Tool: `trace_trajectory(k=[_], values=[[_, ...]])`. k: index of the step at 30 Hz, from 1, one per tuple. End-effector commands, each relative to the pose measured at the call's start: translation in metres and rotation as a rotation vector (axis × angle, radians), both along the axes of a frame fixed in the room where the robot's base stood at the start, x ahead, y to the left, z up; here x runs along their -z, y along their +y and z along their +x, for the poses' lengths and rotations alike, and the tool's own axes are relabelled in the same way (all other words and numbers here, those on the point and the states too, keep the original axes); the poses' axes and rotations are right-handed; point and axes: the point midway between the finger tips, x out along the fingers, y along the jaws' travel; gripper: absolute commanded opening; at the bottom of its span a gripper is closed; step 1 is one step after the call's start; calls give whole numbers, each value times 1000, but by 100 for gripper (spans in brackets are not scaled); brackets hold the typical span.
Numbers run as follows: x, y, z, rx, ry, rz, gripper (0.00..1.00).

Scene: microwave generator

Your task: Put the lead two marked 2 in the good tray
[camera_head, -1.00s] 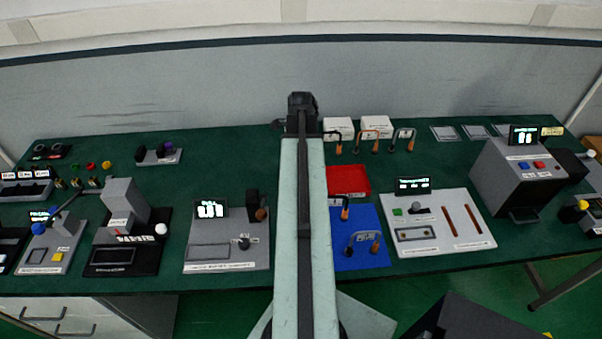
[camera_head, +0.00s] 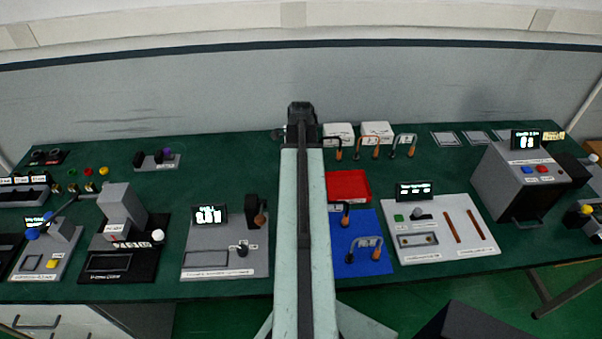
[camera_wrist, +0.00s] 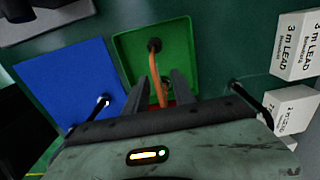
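In the wrist view, a green tray (camera_wrist: 185,39) lies ahead of my gripper (camera_wrist: 164,70). A lead with an orange cable (camera_wrist: 156,69) and a dark end shows over the tray floor, running back between my fingers. The fingers stand apart, with gaps beside the cable. The cable's near end is hidden by my gripper body. No mark 2 is readable on it. In the head view my arm hides the green tray, and my fingers do not show. A red tray (camera_head: 348,186) sits right of the arm; a sliver of red shows beneath my gripper.
A blue mat (camera_head: 345,226) with leads lies in front of the red tray; the mat also shows in the wrist view (camera_wrist: 65,75). White lead boxes (camera_head: 377,130) stand behind, with leads before them. Instruments flank both sides: a grey console (camera_head: 226,256) left, a white panel (camera_head: 440,228) right.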

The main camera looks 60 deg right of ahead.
Motion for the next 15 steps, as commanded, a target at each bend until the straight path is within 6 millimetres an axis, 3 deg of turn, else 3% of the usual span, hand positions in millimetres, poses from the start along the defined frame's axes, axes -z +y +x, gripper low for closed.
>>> trace_trajectory(k=[15], values=[[-105,0,0,0,0,0,31]])
